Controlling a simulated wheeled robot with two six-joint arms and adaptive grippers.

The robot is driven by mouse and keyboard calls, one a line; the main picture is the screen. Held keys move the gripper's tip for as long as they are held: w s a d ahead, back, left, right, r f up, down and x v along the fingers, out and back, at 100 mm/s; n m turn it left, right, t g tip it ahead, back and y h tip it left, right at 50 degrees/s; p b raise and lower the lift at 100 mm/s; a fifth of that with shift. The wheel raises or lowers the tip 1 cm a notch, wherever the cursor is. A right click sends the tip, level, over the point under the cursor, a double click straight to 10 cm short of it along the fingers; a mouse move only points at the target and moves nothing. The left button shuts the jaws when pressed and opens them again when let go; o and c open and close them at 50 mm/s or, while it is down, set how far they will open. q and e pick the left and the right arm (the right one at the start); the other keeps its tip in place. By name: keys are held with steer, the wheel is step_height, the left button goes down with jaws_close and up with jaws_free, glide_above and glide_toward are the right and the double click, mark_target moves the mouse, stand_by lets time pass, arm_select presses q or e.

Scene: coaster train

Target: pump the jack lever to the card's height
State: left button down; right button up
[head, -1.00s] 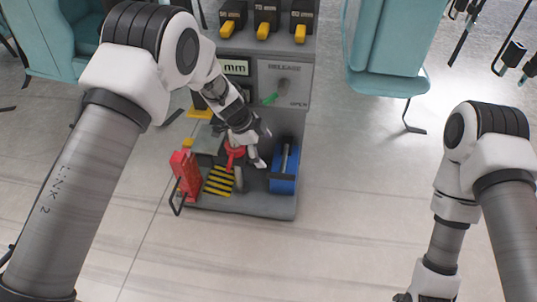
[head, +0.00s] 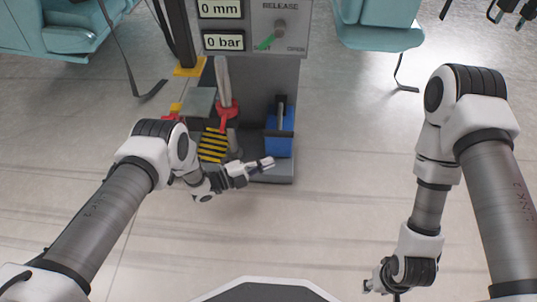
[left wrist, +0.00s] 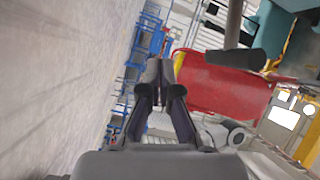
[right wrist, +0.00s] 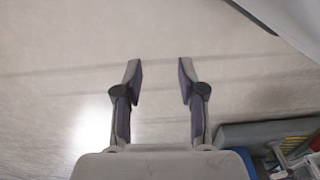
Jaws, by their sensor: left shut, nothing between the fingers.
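The jack's grey lever (head: 222,75) stands nearly upright in a red socket (head: 228,109) on the stand's base. My left gripper (head: 266,163) is shut and empty, in front of the base and apart from the lever. In the left wrist view its fingertips (left wrist: 160,70) are together, with a red body (left wrist: 225,88) beyond. The upper readout (head: 220,9) shows 0 mm and the lower readout (head: 223,42) shows 0 bar. My right gripper (head: 376,285) is low at the right; its fingers (right wrist: 160,75) are apart and empty. I see no readable height card.
A release knob (head: 280,27) with a green pointer is on the panel. A blue box (head: 279,145) stands at the base's right, beside a yellow-black striped plate (head: 212,145). Teal seats (head: 378,38) flank the stand. Floor between my arms is clear.

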arm_select(q)
steer(key=s+a+f+m+t+h+b, duration=0.3)
steer(key=s+a+m+t+h, duration=0.15)
steer(key=m, duration=0.65)
arm_select(e)
steer(key=shift+t, duration=0.3)
steer(key=f+b, duration=0.2)
steer(key=f, duration=0.2)
steer(key=w+f+b, duration=0.1)
steer(key=f+b, duration=0.2)
steer(key=f, duration=0.1)
steer(key=a+f+b, duration=0.1)
steer(key=f+b, duration=0.1)
steer(key=f, duration=0.2)
steer(key=shift+w+f, duration=0.1)
steer(key=shift+w, duration=0.3)
arm_select(q)
steer(key=w+d+r, duration=0.6)
steer(key=w+r, duration=0.1)
steer(key=r, duration=0.1)
steer(key=shift+d+r, duration=0.15)
steer(key=shift+d, duration=0.15)
steer(key=shift+w+r+h, duration=0.1)
steer(key=shift+h, duration=0.15)
